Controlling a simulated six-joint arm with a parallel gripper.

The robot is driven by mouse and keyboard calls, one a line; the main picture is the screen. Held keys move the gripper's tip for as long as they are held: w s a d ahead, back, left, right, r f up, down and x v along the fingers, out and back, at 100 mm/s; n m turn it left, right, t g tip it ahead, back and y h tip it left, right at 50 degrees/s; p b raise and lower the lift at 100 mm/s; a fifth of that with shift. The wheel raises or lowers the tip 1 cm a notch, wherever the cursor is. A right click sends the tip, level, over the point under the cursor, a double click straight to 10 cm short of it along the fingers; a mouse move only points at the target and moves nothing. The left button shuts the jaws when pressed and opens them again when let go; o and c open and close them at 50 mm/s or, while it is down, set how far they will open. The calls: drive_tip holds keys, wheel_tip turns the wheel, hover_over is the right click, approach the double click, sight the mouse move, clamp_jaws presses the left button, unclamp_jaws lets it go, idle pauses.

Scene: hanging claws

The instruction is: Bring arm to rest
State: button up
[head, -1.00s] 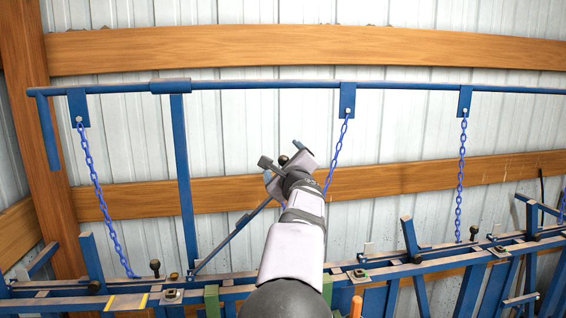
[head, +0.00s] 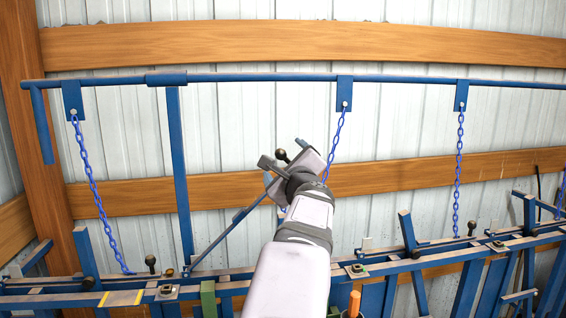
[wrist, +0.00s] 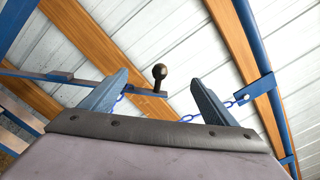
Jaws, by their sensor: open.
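My gripper (head: 284,160) is raised in front of the wall in the middle of the head view. In the wrist view my gripper (wrist: 160,88) shows two grey fingers spread wide, with nothing clamped between them. A dark ball knob (wrist: 160,73) on a short blue bar (wrist: 149,92) shows in the gap between the fingers, seemingly beyond them. The same knob (head: 282,155) shows by the gripper in the head view. Whether bar and fingers touch, I cannot tell. A blue chain (head: 334,145) hangs just right of the gripper, its lower part hidden behind my arm.
A blue overhead rail (head: 250,77) runs across the wall, with another chain at left (head: 95,190) and one at right (head: 459,170). A slanted blue bar (head: 228,240) rises toward the gripper. Blue frames (head: 420,263) line the bottom.

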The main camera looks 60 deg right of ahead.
drive_tip(key=shift+s+a, duration=0.3)
drive_tip(key=shift+s, duration=0.05)
drive_tip(key=shift+w+f, duration=0.1)
drive_tip(key=w+a+f+n+g+y, duration=0.1)
drive_tip(key=w+a+f+n+y, duration=0.5)
drive_tip(key=a+f, duration=0.5)
drive_tip(key=w+a+f+n+y, duration=0.4)
drive_tip(key=w+a+f+n, duration=0.35)
drive_tip(key=a+f, duration=0.35)
drive_tip(key=s+a+f+n+g+y, duration=0.1)
drive_tip(key=a+f+n+g+y, duration=0.15)
drive_tip(key=a+f+n, duration=0.55)
drive_tip(key=s+a+f+n+g+y, duration=0.1)
drive_tip(key=s+a+f+n+g, duration=0.1)
drive_tip(key=s+a+f, duration=0.35)
drive_tip(key=s+a+f+n+g+y, duration=0.1)
drive_tip(key=s+a+f+n+g, duration=0.15)
drive_tip(key=a, duration=0.65)
drive_tip(key=s+a+f+n+g+h, duration=0.1)
drive_tip(key=s+a+f+n+g, duration=0.1)
drive_tip(key=s+f+n, duration=0.2)
drive_tip(key=s+a+f+n+g, duration=0.2)
drive_tip(key=s+f+n, duration=0.2)
drive_tip(key=s, duration=0.5)
drive_tip(key=shift+s+f+n+g+h, duration=0.2)
drive_tip(key=shift+s+n+g+h, duration=0.2)
drive_tip(key=shift+n, duration=0.6)
